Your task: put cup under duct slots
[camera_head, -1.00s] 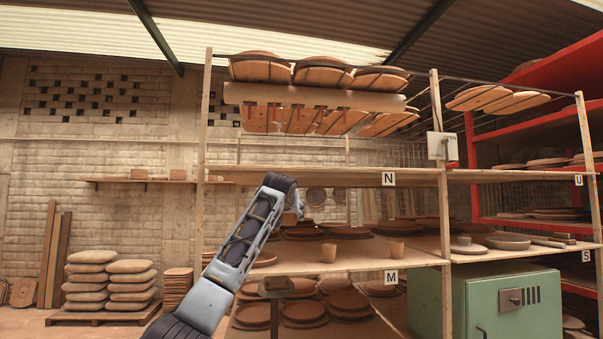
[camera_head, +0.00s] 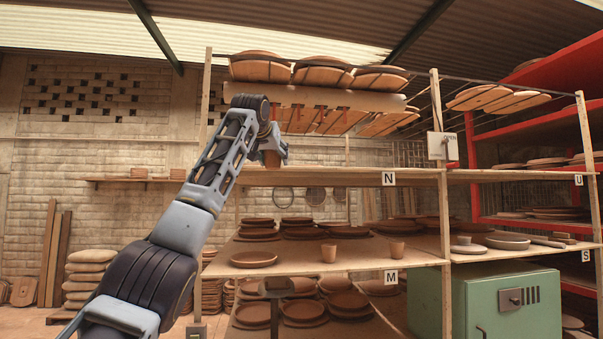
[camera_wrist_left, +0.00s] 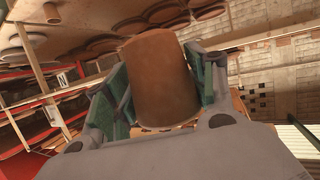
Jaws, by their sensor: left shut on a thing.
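My left gripper (camera_head: 273,150) is shut on a brown clay cup (camera_head: 271,159). In the head view it holds the cup in front of the rack, near the level of the N shelf (camera_head: 330,177) and below the left part of the pale duct (camera_head: 310,97). I cannot tell whether the cup touches the shelf. Red-brown tabs hang under the duct; the slots themselves are not clear. In the left wrist view the cup (camera_wrist_left: 160,80) sits between the green-padded fingers (camera_wrist_left: 158,92). My right gripper is out of view.
Wooden boards (camera_head: 325,122) hang below the duct. A rack post (camera_head: 204,130) stands left; a green cabinet (camera_head: 515,303) is lower right. The N shelf looks bare.

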